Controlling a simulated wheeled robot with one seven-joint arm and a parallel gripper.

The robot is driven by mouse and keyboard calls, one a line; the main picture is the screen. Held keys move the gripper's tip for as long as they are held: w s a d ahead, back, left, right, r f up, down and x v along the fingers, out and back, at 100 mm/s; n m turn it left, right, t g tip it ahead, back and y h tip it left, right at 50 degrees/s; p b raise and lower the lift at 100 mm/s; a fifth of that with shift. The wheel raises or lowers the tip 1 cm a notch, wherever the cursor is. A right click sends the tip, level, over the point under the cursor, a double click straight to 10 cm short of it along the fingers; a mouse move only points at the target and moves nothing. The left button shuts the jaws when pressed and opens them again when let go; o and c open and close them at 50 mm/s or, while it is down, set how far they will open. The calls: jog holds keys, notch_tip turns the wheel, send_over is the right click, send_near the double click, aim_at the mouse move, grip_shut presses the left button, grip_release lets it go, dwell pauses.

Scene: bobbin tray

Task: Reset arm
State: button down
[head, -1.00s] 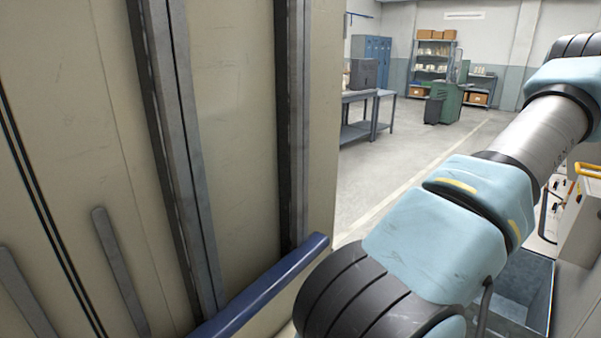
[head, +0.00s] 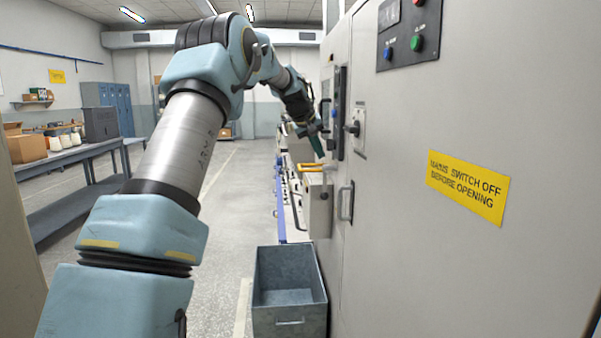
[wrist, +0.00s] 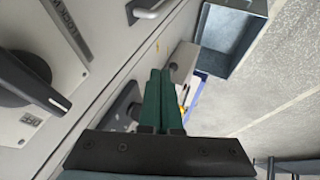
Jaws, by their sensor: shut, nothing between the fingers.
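My gripper (head: 318,146) is at the end of my raised arm, which reaches forward and down on the right side of the aisle. It is near the face of a grey machine cabinet (head: 400,220), by its rotary switch. In the wrist view its two green fingers (wrist: 160,75) are together, with nothing seen between them. I cannot tell from the pictures whether the fingertips touch the cabinet.
A black rotary switch (head: 353,128) and a handle (head: 345,202) stick out of the cabinet. A grey metal bin (head: 290,322) stands on the floor against it. A bench (head: 75,153) with boxes stands at left. The aisle floor between is clear.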

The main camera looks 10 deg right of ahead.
jog(key=s+a+f+y, duration=0.3)
jog(key=s+a+f, duration=0.3)
jog(key=s+a, duration=0.5)
jog(key=s+a+f+g+y, duration=0.1)
jog(key=s+a+f, duration=0.4)
jog(key=s+a, duration=0.5)
jog(key=s+a+f+g+y, duration=0.1)
jog(key=s+a+f+g, duration=0.1)
jog(key=s+a+f, duration=0.4)
jog(key=s+a, duration=0.5)
jog(key=s, duration=0.5)
jog(key=shift+s+f, duration=0.15)
jog(key=shift+f, duration=0.05)
jog(key=c, duration=1.5)
grip_release()
jog(key=shift+d, duration=0.1)
